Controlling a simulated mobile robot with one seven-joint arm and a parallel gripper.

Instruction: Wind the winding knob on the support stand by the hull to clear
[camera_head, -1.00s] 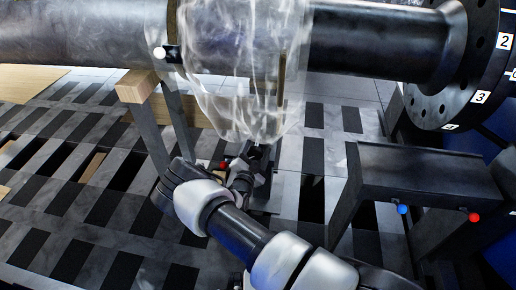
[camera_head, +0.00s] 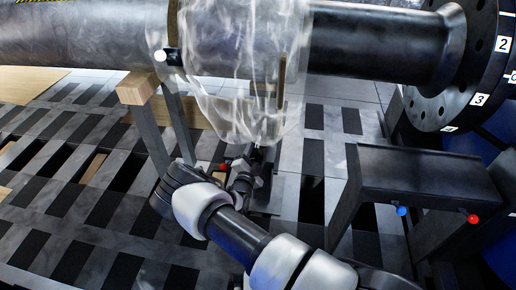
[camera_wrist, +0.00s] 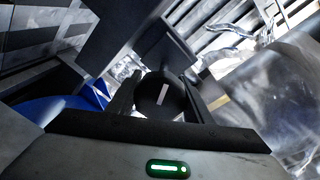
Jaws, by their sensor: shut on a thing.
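The winding knob (camera_wrist: 153,104) is a round dark disc with a white line on its face, seen in the wrist view. My gripper (camera_wrist: 162,92) is shut on it, one dark finger on each side. In the head view my gripper (camera_head: 246,178) is low beside the black support stand (camera_head: 262,194), where the knob is hard to make out. The stand is under the hull (camera_head: 90,34), a long dark grey cylinder, and its top is partly behind a clear, crumpled-looking cover (camera_head: 235,75). No setting label is readable at the knob.
A grey trestle with a wooden block (camera_head: 138,88) stands left of my gripper. A dark bench (camera_head: 420,172) with blue and red knobs stands at the right, below a numbered flange (camera_head: 475,70). The slatted floor has dark gaps.

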